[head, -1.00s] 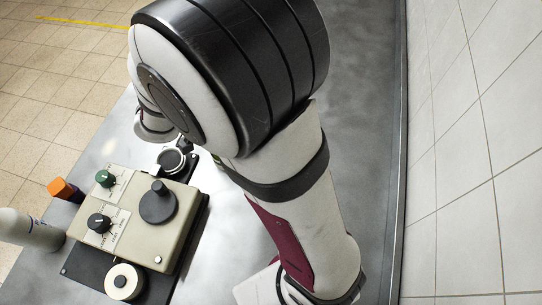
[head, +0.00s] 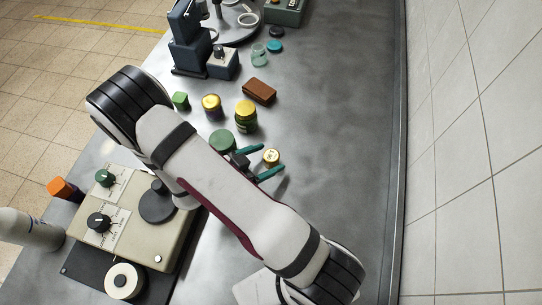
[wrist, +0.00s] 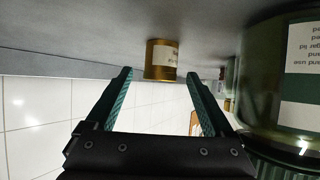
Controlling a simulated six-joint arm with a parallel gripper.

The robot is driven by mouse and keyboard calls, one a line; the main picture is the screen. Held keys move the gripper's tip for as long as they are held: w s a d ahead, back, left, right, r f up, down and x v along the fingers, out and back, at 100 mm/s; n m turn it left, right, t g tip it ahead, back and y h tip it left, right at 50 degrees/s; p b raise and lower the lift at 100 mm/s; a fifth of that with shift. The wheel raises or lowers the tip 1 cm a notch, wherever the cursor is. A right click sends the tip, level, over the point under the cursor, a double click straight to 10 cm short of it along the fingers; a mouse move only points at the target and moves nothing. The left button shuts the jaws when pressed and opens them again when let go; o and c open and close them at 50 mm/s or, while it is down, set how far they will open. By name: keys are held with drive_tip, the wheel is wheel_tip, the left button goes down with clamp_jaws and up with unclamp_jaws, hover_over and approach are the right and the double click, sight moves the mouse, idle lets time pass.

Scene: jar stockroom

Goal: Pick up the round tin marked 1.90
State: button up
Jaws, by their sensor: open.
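A small round gold tin (head: 271,157) stands on the metal bench in the head view, with a mark on its top too small to read. In the wrist view the tin (wrist: 161,62) has a pale label and appears upside down, with its print unclear. My gripper (head: 273,157) is open, its green fingers on either side of the tin in the head view. In the wrist view the tin lies between the two fingertips (wrist: 160,73), with gaps on both sides. How deep it sits between them I cannot tell.
A green-lidded jar (head: 221,139) is close beside my gripper; a large green jar (wrist: 290,80) fills the wrist view's right. The bench right of the tin is clear.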

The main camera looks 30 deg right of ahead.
drive_tip(key=x, duration=0.5)
drive_tip(key=shift+d+f, duration=0.1)
drive_tip(key=shift+d, duration=0.1)
clamp_jaws()
